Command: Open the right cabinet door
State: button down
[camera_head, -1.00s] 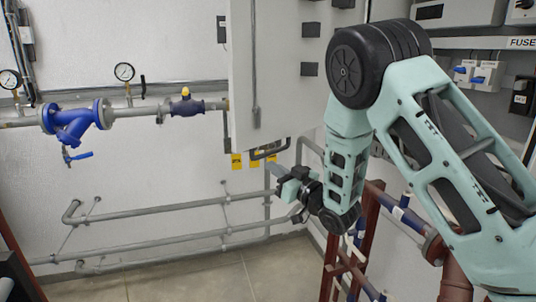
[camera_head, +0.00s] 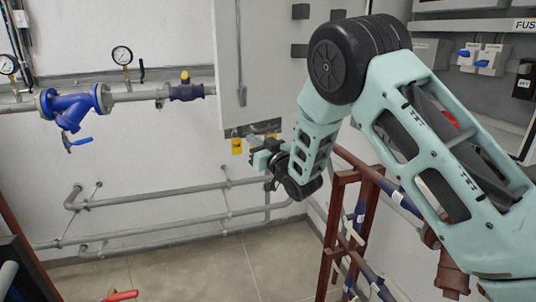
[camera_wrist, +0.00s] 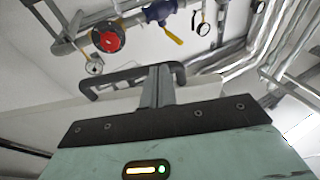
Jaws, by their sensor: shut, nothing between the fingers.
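A tall light-grey cabinet panel (camera_head: 265,75) stands in the middle of the head view, with a long vertical rod on it. I cannot tell for sure whether it is the right cabinet door. A dark bar handle (camera_wrist: 115,80) shows in the wrist view, just beyond the fingertips. My gripper (camera_head: 262,156) is below the panel's lower edge in the head view; its shut fingers also show in the wrist view (camera_wrist: 157,85). They overlap the handle in that view, with nothing held between them; I cannot tell whether they touch it. My arm hides part of the cabinet.
A blue valve (camera_head: 73,108) and a pressure gauge (camera_head: 122,56) are on the wall pipe at left. Grey pipes (camera_head: 150,195) run low along the wall. A dark red frame (camera_head: 338,230) stands below my arm. Fuse boxes (camera_head: 490,60) are at right. Floor at bottom left-centre is clear.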

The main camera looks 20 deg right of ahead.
jog(key=w+a+m+h+b, duration=0.1)
jog(key=w+a+h+b, duration=0.1)
jog(key=w, duration=0.5)
jog(key=w+a+m+t+h+b, duration=0.1)
jog(key=w+a+m+h+b, duration=0.1)
jog(key=w, duration=0.5)
jog(key=shift+w+h+b, duration=0.35)
jog(key=shift+h+b, duration=0.45)
jog(key=shift+b, duration=0.05)
jog(key=shift+s, duration=0.1)
